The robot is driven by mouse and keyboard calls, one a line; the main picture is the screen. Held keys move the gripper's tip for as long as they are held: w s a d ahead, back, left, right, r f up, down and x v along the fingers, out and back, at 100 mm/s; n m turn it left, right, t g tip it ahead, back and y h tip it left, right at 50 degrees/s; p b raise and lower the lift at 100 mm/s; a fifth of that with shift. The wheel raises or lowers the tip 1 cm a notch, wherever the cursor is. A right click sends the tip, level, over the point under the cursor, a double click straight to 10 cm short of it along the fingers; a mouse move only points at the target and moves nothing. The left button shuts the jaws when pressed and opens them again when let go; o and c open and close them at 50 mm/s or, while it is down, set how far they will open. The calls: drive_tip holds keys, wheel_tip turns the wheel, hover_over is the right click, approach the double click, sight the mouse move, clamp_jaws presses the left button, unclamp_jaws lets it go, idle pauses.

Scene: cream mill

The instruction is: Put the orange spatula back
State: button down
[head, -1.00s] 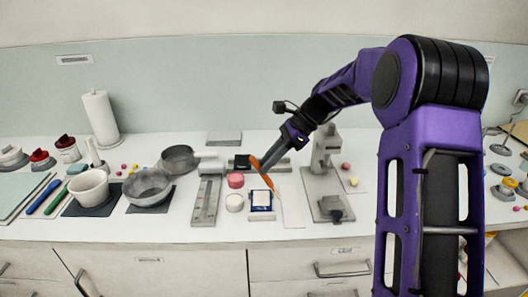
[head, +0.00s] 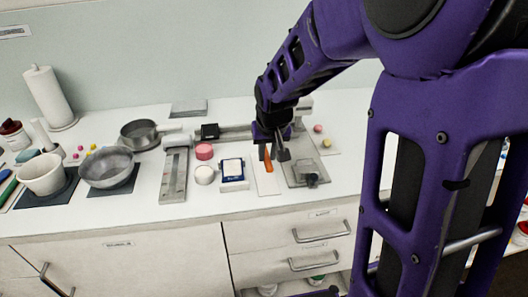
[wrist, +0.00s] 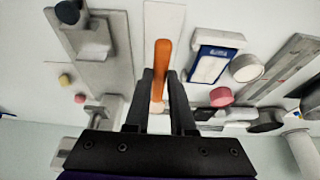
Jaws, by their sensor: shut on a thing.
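The orange spatula (head: 268,163) is held in my gripper (head: 273,153) and points down over a white strip (head: 266,187) on the counter. In the wrist view, the orange spatula (wrist: 162,58) stands between the two dark fingers of my gripper (wrist: 160,82), which are shut on it. The white strip (wrist: 163,18) lies behind the orange part in that view. I cannot tell whether the spatula touches the strip. The fingers and arm hide part of it.
A blue-framed white block (head: 232,170) is left of the strip, with a pink round piece (head: 204,152) and white round piece (head: 204,175) beyond. A grey stand's base (head: 305,174) is close on the right. Pans and a bowl (head: 42,177) are farther left.

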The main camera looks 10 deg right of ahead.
drive_tip(key=shift+f+b, duration=2.25)
drive_tip(key=shift+f, duration=0.65)
drive_tip(key=c, duration=0.7)
unclamp_jaws()
